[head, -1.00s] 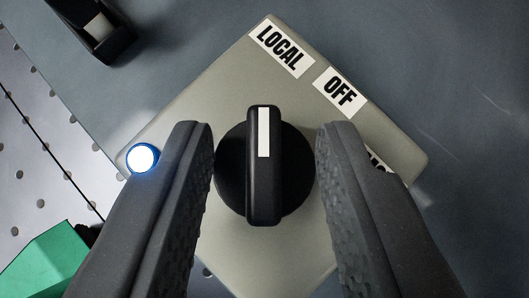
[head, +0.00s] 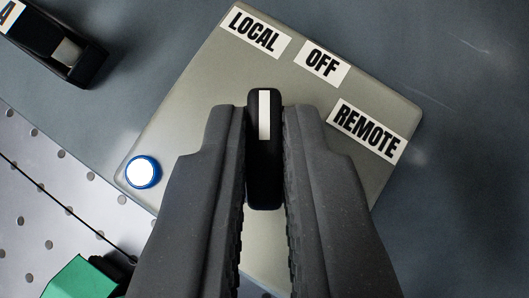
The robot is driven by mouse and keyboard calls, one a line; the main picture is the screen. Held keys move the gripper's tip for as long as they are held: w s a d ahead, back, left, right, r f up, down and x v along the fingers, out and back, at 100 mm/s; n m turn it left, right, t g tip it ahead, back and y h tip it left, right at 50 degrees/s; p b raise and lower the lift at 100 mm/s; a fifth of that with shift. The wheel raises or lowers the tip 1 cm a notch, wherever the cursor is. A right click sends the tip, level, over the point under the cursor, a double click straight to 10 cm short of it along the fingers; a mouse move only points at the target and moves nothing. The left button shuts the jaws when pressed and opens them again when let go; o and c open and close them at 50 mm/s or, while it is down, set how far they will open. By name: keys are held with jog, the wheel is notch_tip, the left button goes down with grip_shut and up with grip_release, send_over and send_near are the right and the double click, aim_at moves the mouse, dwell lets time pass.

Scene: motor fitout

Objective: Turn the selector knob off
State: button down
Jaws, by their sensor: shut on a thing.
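The selector knob (head: 264,185) is black with a white pointer stripe, on a grey-beige panel (head: 195,100). Its stripe points up in the picture, toward the LOCAL label (head: 254,32). The OFF label (head: 322,63) sits right of LOCAL, and the REMOTE label (head: 367,130) is farther right and lower. My gripper (head: 264,150) is shut on the knob's raised grip, one finger on each side. The fingers hide the knob's round base.
A round white light with a blue rim (head: 143,172) sits at the panel's left corner. A black switch housing (head: 60,45) is at upper left, with part of a label beside it. A green block (head: 82,278) lies at lower left, by a perforated metal plate (head: 60,215).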

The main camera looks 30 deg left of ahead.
jog(key=m+h+p, duration=0.1)
jog(key=m+t+p, duration=0.1)
jog(key=shift+s+a+r+m+h, duration=0.1)
jog(key=shift+a+r+m+h, duration=0.05)
jog(key=shift+m+h, duration=0.2)
jog(key=shift+a+m+h+p, duration=0.15)
jog(key=shift+m+h+p, duration=0.6)
jog(key=shift+m+p, duration=0.15)
jog(key=shift+m+h+p, duration=0.6)
jog(key=shift+m+p, duration=0.05)
jog(key=shift+m, duration=0.1)
jog(key=c, duration=1.5)
grip_release()
